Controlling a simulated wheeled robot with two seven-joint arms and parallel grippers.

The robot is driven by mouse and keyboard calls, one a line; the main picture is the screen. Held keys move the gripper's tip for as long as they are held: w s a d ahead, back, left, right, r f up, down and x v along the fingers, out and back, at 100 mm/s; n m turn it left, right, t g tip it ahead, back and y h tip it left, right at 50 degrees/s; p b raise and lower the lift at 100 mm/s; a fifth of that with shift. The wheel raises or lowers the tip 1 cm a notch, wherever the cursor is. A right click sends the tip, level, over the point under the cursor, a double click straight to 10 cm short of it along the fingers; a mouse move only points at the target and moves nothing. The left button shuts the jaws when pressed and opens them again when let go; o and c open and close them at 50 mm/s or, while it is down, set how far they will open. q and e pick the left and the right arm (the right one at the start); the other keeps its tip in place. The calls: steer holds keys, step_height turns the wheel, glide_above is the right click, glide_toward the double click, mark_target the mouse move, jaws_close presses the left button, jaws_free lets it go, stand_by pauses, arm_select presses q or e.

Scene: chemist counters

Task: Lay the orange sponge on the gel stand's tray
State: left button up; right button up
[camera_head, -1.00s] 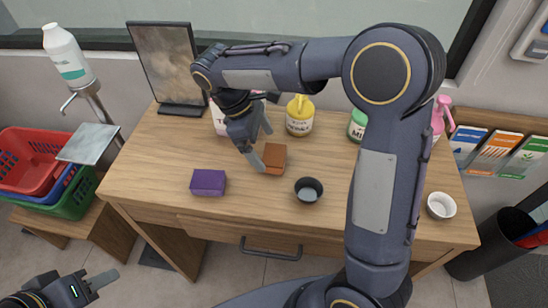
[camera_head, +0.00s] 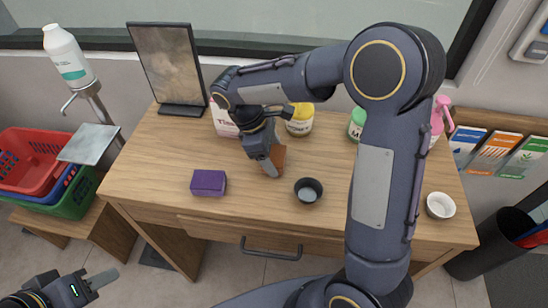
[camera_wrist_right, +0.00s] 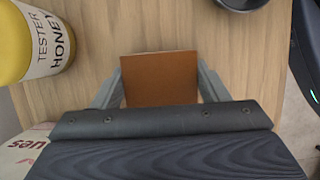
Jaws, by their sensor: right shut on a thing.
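The orange-brown sponge (camera_head: 280,156) lies on the wooden counter, partly hidden by my right gripper (camera_head: 270,168). In the right wrist view the sponge (camera_wrist_right: 160,78) sits between the two fingers of my right gripper (camera_wrist_right: 160,90), which is shut on it. The gel stand is at the left, with a white bottle (camera_head: 66,56) on top and a grey metal tray (camera_head: 89,143) below its nozzle. The tray is bare. My left gripper (camera_head: 100,280) is at the lower left, away from the counter; its jaw opening is unclear.
A yellow honey jar (camera_head: 299,120), a white carton (camera_head: 222,120) and a framed panel (camera_head: 167,65) stand behind. Red, blue and green baskets (camera_head: 30,160) are beside the tray.

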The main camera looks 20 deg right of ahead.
mark_target(278, 155)
steer(key=shift+c, duration=0.6)
steer(key=shift+r, duration=0.15)
steer(key=shift+r, duration=0.25)
step_height(278, 155, up, 2)
steer(key=shift+w+r, duration=0.1)
steer(key=shift+r, duration=0.05)
steer(key=s+a+r, duration=0.3)
steer(key=s+r, duration=0.2)
steer(key=s, duration=0.1)
steer(key=s+a+r+b, duration=0.1)
steer(key=s+a+r, duration=0.1)
steer(key=s+r, duration=0.3)
steer(key=shift+s+a, duration=0.4)
steer(key=shift+s, duration=0.55)
